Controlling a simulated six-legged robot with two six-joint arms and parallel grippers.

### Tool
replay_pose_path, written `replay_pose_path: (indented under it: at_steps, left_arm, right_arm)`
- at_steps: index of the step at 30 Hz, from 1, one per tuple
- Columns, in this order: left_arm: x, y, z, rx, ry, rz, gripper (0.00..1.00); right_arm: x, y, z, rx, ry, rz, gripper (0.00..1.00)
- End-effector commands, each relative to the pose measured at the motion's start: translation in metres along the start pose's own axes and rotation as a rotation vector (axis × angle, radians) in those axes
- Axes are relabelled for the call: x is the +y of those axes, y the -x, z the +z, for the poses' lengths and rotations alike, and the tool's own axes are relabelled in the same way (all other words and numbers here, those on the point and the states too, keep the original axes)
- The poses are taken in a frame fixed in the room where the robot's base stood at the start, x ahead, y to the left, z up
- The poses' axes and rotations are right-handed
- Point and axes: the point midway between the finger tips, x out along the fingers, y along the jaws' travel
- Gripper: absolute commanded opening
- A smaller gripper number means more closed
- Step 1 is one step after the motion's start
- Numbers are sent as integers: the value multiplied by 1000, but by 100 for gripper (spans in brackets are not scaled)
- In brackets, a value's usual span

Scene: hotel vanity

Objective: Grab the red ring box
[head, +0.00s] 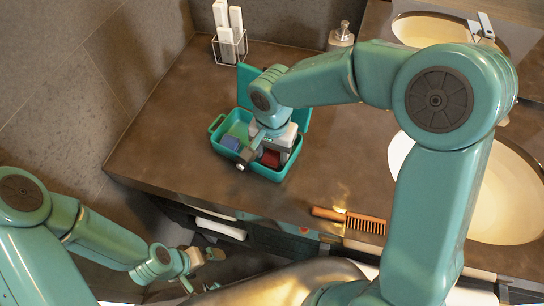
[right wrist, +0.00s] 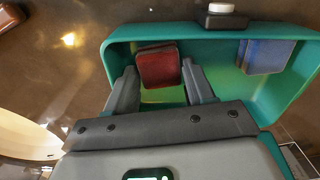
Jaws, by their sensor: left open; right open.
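The red ring box (head: 271,159) lies inside an open teal case (head: 264,171) on the vanity counter. In the right wrist view the red box (right wrist: 158,65) sits between the two fingers of my right gripper (right wrist: 160,74), with a gap visible at the sides. My right gripper (head: 272,150) is open, reaching down into the case, and partly hides the box in the head view. My left gripper (head: 205,256) is open and empty, low at the left in front of the counter, far from the case.
A wooden comb (head: 350,219) lies at the counter's front edge. A wire rack (head: 228,50) and a soap dispenser (head: 341,38) stand behind.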

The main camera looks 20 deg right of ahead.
Motion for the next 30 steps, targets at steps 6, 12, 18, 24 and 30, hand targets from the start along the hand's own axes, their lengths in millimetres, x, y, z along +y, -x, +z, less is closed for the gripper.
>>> replay_pose_path:
  at_steps: [6, 12, 18, 24, 30]
  left_arm:
    - [0, 0, 0, 0, 0, 0, 100]
    - [0, 0, 0, 0, 0, 0, 100]
    - [0, 0, 0, 0, 0, 0, 100]
    - [0, 0, 0, 0, 0, 0, 100]
    - [0, 1, 0, 0, 0, 0, 100]
  right_arm:
    - [0, 0, 0, 0, 1, 0, 27]
    - [0, 1, 0, 1, 1, 0, 16]
    - [-1, 4, 0, 2, 1, -2, 16]
    - [-1, 28, 0, 4, 0, -4, 16]
    - [-2, 78, -1, 6, 0, -7, 16]
